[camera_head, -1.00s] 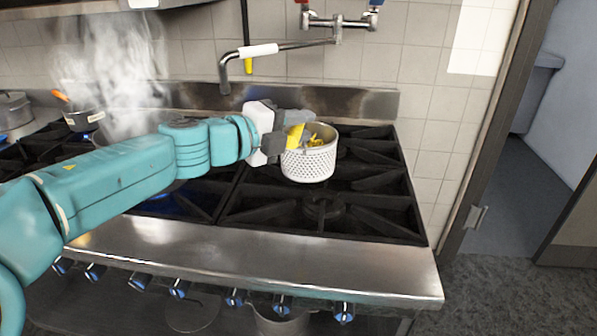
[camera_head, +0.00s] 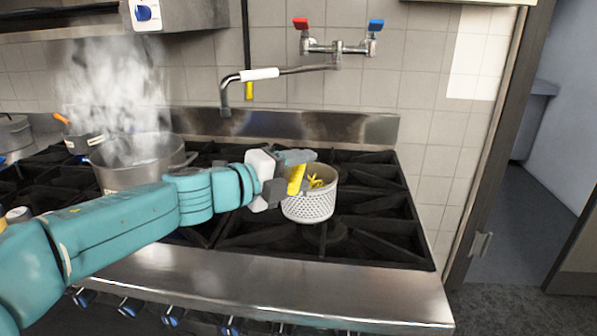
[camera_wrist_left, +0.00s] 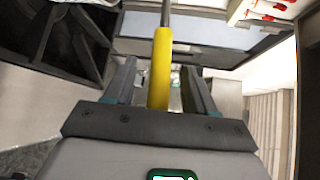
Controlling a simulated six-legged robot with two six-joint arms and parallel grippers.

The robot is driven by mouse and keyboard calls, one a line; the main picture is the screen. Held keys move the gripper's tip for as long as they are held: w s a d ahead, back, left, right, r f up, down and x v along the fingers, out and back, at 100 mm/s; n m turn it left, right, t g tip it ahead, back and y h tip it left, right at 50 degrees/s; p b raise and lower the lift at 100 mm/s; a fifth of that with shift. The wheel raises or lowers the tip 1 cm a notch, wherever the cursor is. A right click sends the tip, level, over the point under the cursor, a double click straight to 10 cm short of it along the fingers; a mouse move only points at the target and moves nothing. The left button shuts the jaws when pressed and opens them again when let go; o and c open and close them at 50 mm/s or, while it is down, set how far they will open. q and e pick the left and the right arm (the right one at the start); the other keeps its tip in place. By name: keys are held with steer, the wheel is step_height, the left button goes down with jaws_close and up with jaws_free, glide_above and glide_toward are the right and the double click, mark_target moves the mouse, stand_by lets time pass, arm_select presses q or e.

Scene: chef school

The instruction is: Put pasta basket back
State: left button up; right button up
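The pasta basket (camera_head: 309,207) is a white perforated metal pot with yellow pasta (camera_head: 316,181) in it. It stands upright over the black grate of the right-hand burners. Its yellow handle (camera_head: 296,180) points toward my left gripper (camera_head: 291,172). In the left wrist view, the yellow handle (camera_wrist_left: 161,70) lies between the two fingers of my left gripper (camera_wrist_left: 160,85), with a gap on each side, so the fingers look open around it. The basket's body is hidden in the wrist view. A large steaming pot (camera_head: 137,178) stands on the left burners. My right gripper is not in view.
A wall faucet (camera_head: 285,72) with a long spout hangs behind the stove. A small pan (camera_head: 84,140) with an orange handle is at the back left. The right grate (camera_head: 385,220) is bare beside the basket. A doorway opens at the right.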

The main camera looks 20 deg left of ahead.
arm_select(q)
steer(key=shift+r, duration=0.1)
steer(key=shift+s+a+r, duration=0.1)
steer(key=shift+s+a, duration=0.05)
steer(key=shift+s, duration=0.05)
steer(key=p+v, duration=0.1)
steer(key=v, duration=1)
steer(key=shift+s, duration=0.25)
